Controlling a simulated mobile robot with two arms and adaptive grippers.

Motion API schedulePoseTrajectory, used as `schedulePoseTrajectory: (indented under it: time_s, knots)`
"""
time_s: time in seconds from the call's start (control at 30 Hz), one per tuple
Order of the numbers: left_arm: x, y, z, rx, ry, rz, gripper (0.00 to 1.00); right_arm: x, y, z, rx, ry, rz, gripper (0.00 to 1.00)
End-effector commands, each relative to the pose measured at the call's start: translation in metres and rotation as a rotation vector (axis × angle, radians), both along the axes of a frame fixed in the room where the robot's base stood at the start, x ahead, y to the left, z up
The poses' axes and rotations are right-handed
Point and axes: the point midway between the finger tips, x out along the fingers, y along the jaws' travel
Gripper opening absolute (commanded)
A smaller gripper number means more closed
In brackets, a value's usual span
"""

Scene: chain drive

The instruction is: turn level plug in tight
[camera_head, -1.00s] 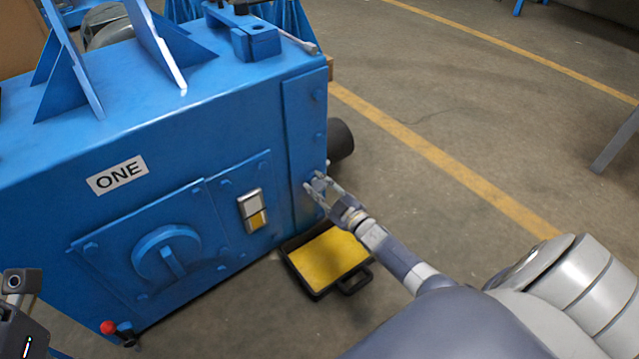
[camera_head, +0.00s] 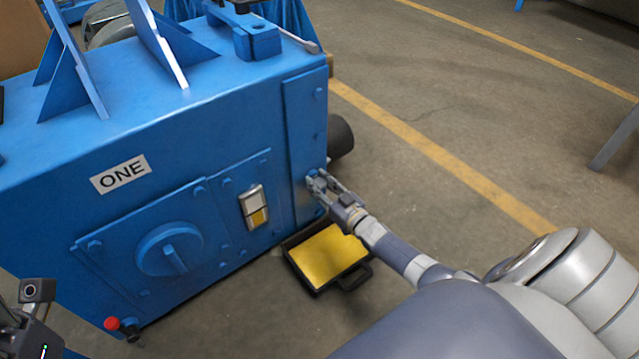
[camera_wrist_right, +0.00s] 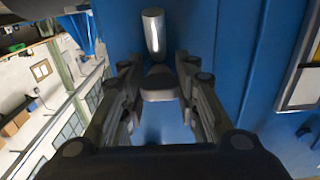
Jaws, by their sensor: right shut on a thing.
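The blue gearbox housing marked ONE (camera_head: 140,130) fills the left of the head view. My right gripper (camera_head: 316,184) is at the lower part of its right-hand end strip, with its fingers shut on the level plug. In the head view the fingers mostly hide the plug. In the right wrist view a grey plug head (camera_wrist_right: 158,84) sits between the fingers, against the blue face. A shiny metal cylinder (camera_wrist_right: 153,32) shows just beyond it. Part of my left gripper (camera_head: 30,318) shows at the lower left edge; its fingers cannot be made out.
A black tray with a yellow inside (camera_head: 352,279) stands on the floor below my right gripper. A sight window (camera_head: 253,206), a round cover with a handle (camera_head: 169,249) and a red knob (camera_head: 111,323) are on the housing front.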

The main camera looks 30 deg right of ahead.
Motion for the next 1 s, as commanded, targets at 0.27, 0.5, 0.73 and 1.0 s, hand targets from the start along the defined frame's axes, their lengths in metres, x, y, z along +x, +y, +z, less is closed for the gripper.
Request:
schedulePoseTrajectory:
  time_s: [0.27,0.5,0.73,1.0]
  knots:
    - [0.0005,0.0000,-0.0012,0.000,0.004,0.000,0.50,-0.0034,0.0000,-0.0050,0.009,0.011,0.000,0.05]
    - [0.0006,0.0001,-0.0013,0.001,0.005,0.000,0.50,-0.0032,0.0000,-0.0049,0.008,0.011,0.000,0.44]
    - [0.0007,0.0000,-0.0013,0.001,0.005,0.000,0.50,-0.0015,0.0001,-0.0024,0.008,0.006,0.000,0.50]
    - [0.0012,0.0001,-0.0013,0.001,0.006,0.001,0.50,-0.0085,-0.0006,-0.0025,0.008,0.006,0.000,0.50]
